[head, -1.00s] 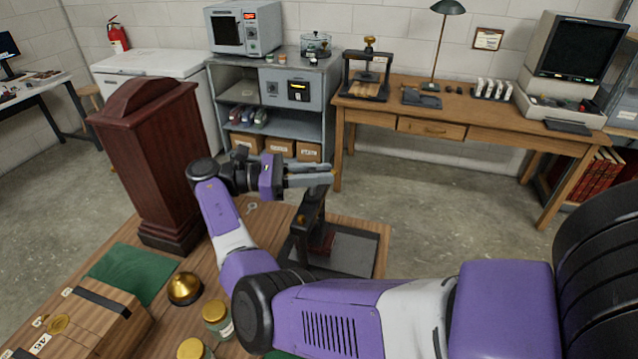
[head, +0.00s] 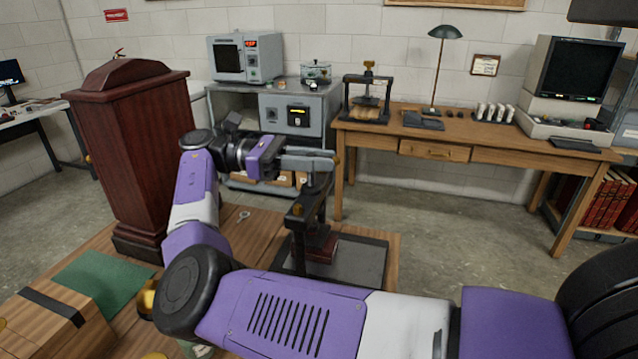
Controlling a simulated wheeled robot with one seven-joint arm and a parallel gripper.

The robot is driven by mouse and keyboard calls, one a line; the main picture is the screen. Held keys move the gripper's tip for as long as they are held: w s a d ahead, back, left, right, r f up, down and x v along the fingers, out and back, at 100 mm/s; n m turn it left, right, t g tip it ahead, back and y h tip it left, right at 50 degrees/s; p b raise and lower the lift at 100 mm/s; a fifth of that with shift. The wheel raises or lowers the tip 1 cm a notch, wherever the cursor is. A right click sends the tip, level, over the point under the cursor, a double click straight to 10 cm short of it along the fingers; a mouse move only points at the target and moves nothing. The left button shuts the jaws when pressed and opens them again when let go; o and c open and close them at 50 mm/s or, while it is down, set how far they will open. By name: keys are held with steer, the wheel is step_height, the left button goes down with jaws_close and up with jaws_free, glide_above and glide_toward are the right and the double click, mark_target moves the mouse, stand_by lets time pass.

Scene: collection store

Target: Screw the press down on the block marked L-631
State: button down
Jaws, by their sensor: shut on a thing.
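A dark press (head: 312,205) stands on a grey, dark-rimmed tray (head: 370,268) on the near wooden table. A dark red block (head: 322,250) sits low at its foot; I cannot read a mark on it. My gripper (head: 318,160) is at the top of this press, shut on its upper part, probably the handle; the fingers partly hide it. A second press, a black frame with a brass-coloured top (head: 368,88), stands on the far desk with a light brown block (head: 366,115) low in it. No L-631 mark is legible.
A dark red wooden pedestal (head: 130,150) stands left of my arm. A wooden box (head: 50,325), a green mat (head: 100,280) and a small key-like item (head: 243,216) are on the near table. The far desk (head: 480,135) also holds a lamp and a monitor.

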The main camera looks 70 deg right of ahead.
steer(key=shift+s+f+m+y+b, duration=0.15)
steer(key=shift+f+m+y+b, duration=0.35)
steer(key=shift+b, duration=2.5)
steer(key=shift+a+r+y+b, duration=0.1)
steer(key=shift+r+y+b, duration=0.3)
steer(key=shift+b, duration=0.55)
steer(key=c, duration=1.3)
jaws_free()
steer(key=shift+o, duration=0.2)
steer(key=shift+r, duration=0.1)
step_height(320, 180, up, 20)
steer(key=p, duration=1.5)
